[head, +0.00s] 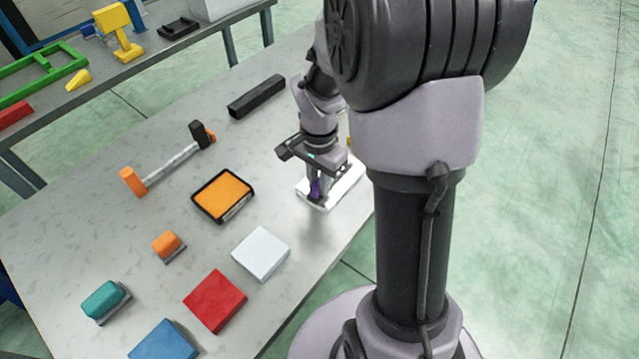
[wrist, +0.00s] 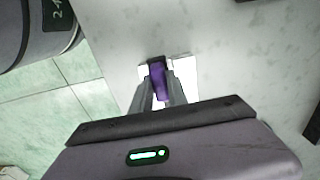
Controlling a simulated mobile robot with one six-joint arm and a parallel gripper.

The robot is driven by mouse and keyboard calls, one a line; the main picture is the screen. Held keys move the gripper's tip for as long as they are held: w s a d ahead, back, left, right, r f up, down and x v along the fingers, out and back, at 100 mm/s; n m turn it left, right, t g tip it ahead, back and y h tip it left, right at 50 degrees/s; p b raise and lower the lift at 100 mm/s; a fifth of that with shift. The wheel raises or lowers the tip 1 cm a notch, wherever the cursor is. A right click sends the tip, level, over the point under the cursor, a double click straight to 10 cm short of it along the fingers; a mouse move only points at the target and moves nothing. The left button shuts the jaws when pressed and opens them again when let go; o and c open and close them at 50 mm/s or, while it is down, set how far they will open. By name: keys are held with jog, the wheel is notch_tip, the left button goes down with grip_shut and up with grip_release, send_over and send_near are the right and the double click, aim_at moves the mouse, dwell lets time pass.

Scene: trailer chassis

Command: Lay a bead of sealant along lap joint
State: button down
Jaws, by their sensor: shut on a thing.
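My gripper (head: 313,182) points down over the right side of the grey table, shut on a purple tool (head: 315,191). In the wrist view, the purple tool (wrist: 160,83) sits between my two fingers (wrist: 158,95) and has a dark end. Under it lies a white plate piece (head: 350,180), partly hidden by my arm and gripper. The white piece also shows around the fingers in the wrist view (wrist: 183,67), with a line or edge near the tool. I cannot tell whether the tool touches it. No sealant bead can be made out.
An orange-topped tray (head: 222,194), a hammer-like tool (head: 165,168) and a black bar (head: 256,96) lie left of my gripper. White (head: 261,253), red (head: 215,300) and blue (head: 163,342) blocks lie toward the front. A second bench (head: 120,70) stands behind.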

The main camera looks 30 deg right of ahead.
jog(key=shift+d+r+p, duration=0.25)
jog(key=shift+r+p, duration=0.4)
jog(key=shift+r, duration=0.55)
notch_tip(320, 180, up, 4)
jog(key=p, duration=0.3)
jog(key=shift+r+p, duration=0.15)
jog(key=shift+p, duration=0.2)
jog(key=shift+w, duration=0.1)
